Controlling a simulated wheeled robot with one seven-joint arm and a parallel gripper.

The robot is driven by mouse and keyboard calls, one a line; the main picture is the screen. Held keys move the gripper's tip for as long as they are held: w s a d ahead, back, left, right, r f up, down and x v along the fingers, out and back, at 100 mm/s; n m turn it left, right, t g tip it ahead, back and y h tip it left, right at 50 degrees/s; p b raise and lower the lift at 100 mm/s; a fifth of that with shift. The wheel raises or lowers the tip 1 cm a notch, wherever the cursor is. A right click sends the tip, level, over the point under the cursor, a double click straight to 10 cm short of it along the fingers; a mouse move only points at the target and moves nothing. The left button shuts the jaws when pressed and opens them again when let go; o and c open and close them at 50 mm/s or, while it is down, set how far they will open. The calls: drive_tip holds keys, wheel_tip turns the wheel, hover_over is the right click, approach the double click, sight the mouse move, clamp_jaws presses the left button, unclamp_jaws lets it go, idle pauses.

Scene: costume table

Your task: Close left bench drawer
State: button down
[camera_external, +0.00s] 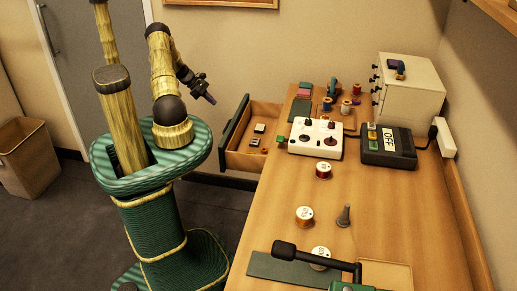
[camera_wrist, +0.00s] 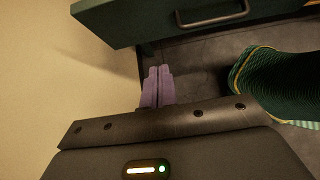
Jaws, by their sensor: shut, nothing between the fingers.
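The left bench drawer (camera_external: 236,133) is pulled out from the left side of the bench in the external view. It has a dark green front and a wooden inside with several small items in it. In the wrist view the green drawer front (camera_wrist: 140,20) with its dark handle (camera_wrist: 213,14) crosses the top. My gripper (camera_external: 210,99) is up to the left of the drawer, apart from it. In the wrist view my gripper (camera_wrist: 158,72) shows two purple fingers, shut together with nothing between them, pointing toward the drawer front.
The wooden bench (camera_external: 380,210) holds a white control box (camera_external: 316,138), a black box marked OFF (camera_external: 388,147), several spools and a white drawer cabinet (camera_external: 408,90). A brown bin (camera_external: 28,158) stands at the far left. Dark floor is free between my base and the bin.

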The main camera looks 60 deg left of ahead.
drive_tip(key=w+d+r+p+x, duration=0.1)
drive_tip(key=r+p+x, duration=0.1)
drive_tip(key=x, duration=1)
drive_tip(key=shift+w+d+f+p, duration=0.3)
drive_tip(key=shift+w+d+p, duration=0.1)
drive_tip(key=shift+p, duration=0.25)
drive_tip(key=w+d+b, duration=0.3)
drive_tip(key=w+d, duration=1.3)
drive_tip(key=shift+w+d, duration=0.3)
drive_tip(key=shift+d, duration=0.05)
drive_tip(key=shift+w+d, duration=0.25)
drive_tip(key=shift+w+d+r, duration=0.1)
drive_tip(key=shift+w+d, duration=0.05)
drive_tip(key=shift+d, duration=0.05)
